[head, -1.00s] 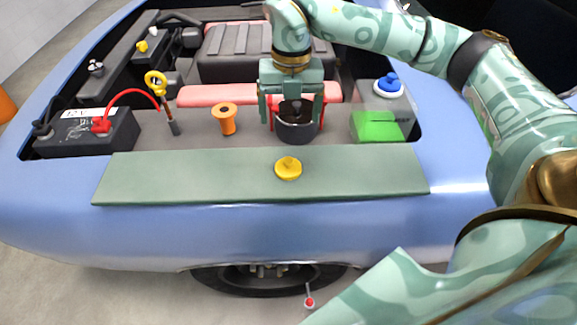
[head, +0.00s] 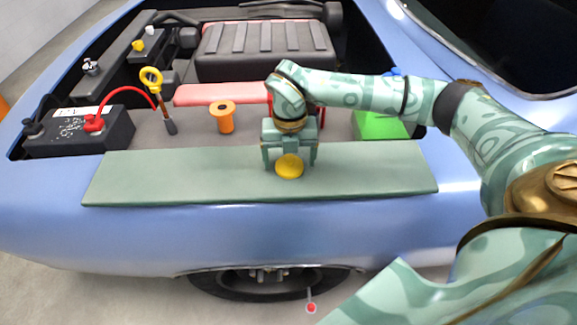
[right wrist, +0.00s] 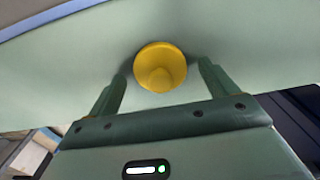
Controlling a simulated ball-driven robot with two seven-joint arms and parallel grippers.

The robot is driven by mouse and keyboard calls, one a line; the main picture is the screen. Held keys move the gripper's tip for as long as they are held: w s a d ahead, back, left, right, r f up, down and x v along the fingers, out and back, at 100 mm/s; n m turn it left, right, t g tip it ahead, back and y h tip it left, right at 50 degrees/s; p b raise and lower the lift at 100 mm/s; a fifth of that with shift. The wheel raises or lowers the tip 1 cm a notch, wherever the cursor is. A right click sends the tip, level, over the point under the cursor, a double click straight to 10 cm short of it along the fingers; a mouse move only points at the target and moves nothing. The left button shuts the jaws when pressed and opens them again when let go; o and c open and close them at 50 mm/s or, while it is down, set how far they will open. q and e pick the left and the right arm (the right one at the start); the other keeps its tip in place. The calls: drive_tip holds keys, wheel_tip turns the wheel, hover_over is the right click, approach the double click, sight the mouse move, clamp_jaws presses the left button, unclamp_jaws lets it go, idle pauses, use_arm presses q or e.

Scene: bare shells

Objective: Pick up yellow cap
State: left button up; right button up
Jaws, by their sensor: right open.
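The yellow cap (head: 289,166) lies on the green mat (head: 150,178) along the front edge of the blue car's engine bay. My right gripper (head: 289,165) is low over the mat, just behind the cap. In the right wrist view the cap (right wrist: 160,67) shows ahead of and between the two spread fingers (right wrist: 160,85), with a gap on each side. The right gripper is open and holds nothing. My left gripper is not in view.
Behind the mat stand an orange cylinder (head: 221,116), a yellow-handled dipstick (head: 154,80) and a black battery (head: 80,135) with a red cable. A green container (head: 380,126) is at the right, partly behind my arm. The mat's left part is clear.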

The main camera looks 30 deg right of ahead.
drive_tip(key=shift+f, duration=0.3)
drive_tip(key=shift+r, duration=0.1)
drive_tip(key=shift+c, duration=0.6)
drive_tip(key=c, duration=1)
drive_tip(key=shift+r, duration=0.1)
drive_tip(key=shift+c, duration=0.2)
